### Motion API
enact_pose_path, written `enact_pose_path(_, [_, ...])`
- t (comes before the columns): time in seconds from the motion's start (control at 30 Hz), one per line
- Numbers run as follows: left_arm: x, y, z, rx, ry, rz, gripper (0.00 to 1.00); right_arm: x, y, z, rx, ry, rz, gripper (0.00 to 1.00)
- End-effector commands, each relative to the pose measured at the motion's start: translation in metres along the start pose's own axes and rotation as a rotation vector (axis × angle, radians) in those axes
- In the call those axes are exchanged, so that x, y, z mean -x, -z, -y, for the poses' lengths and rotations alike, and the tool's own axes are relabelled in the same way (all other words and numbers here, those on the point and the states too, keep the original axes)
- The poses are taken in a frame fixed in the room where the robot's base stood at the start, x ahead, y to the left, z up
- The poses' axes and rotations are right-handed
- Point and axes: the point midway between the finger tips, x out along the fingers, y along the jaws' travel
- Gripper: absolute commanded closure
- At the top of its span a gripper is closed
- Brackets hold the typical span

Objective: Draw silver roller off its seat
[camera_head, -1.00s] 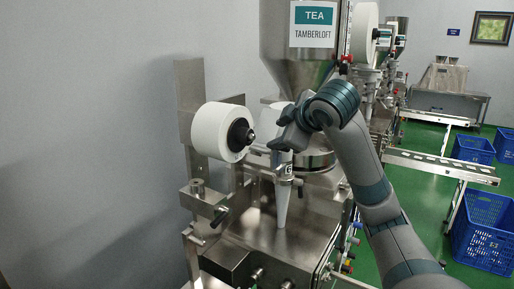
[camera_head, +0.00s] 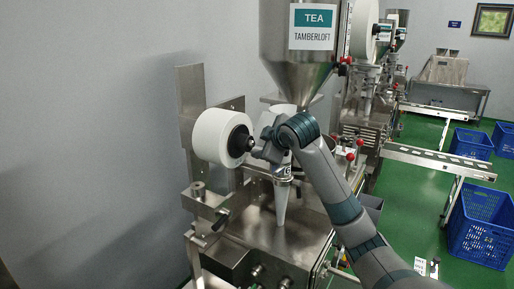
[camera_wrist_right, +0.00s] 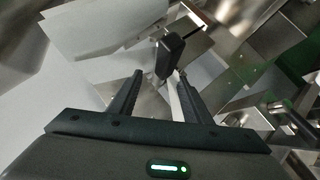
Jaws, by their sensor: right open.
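My right gripper (camera_head: 260,151) is at the right of the white roll (camera_head: 212,136), close to its black hub (camera_head: 238,141). In the right wrist view my gripper (camera_wrist_right: 158,82) is open, with a dark block (camera_wrist_right: 170,55) just beyond its fingertips, nearer the right finger. Nothing is clearly held between the fingers. A short silver cylinder (camera_head: 197,189) sits upright on a metal bracket below the roll. It looks like the silver roller, but I cannot be sure. My left gripper is not in view.
A steel hopper (camera_head: 300,70) with a TEA sign stands behind my gripper. A pale tapered tube (camera_head: 283,205) hangs below it over the machine's steel top (camera_head: 285,237). Blue crates (camera_head: 482,225) stand on the green floor at the right.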

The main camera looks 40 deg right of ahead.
Motion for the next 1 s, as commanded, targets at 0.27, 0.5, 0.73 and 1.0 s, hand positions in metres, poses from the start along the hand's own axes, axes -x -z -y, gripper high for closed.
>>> enact_pose_path(0.27, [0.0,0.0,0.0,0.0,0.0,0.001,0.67,0.0,0.0,0.0,0.0,0.0,0.0,0.55])
enact_pose_path(0.5, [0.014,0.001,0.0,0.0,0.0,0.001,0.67,-0.011,0.0,-0.001,-0.002,0.004,0.001,0.55])
enact_pose_path(0.73, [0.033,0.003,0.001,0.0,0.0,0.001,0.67,-0.036,-0.002,-0.001,-0.003,0.004,0.001,0.55])
enact_pose_path(1.0, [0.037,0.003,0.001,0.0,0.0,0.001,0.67,-0.052,-0.004,0.002,0.0,0.0,-0.001,0.55])
